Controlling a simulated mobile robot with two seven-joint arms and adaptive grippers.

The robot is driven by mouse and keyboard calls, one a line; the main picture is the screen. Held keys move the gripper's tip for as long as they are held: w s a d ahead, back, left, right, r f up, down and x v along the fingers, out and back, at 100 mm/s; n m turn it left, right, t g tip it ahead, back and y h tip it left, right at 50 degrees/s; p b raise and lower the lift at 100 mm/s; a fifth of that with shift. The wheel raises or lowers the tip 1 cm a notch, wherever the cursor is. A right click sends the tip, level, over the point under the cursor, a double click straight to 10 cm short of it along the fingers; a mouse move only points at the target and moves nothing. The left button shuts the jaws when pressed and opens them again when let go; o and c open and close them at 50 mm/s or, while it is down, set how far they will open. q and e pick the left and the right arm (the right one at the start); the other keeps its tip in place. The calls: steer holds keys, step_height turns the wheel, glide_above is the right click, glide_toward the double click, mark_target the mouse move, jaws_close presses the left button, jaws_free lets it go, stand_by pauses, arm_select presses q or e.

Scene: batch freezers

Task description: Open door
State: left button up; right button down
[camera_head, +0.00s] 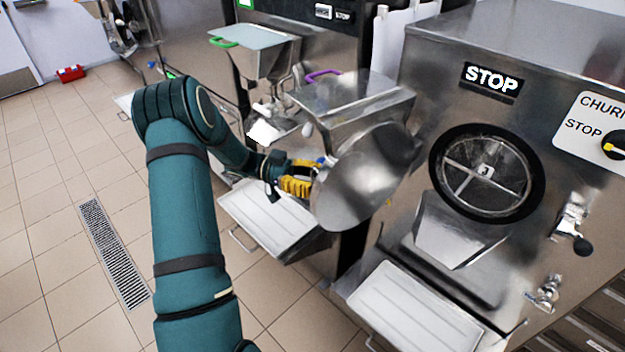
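A round steel door (365,180) stands swung out to the left of the right-hand freezer (440,90). My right gripper is not in view.
A second freezer with a steel hopper (350,98) stands behind the door. White drip trays (268,215) jut out low in front of the machines. A chute (455,235) sits below the opening. Tiled floor (50,235) with a drain grate (113,250) is clear at left.

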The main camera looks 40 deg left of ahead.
arm_select(q)
steer(key=v, duration=1.2)
stand_by(0.3)
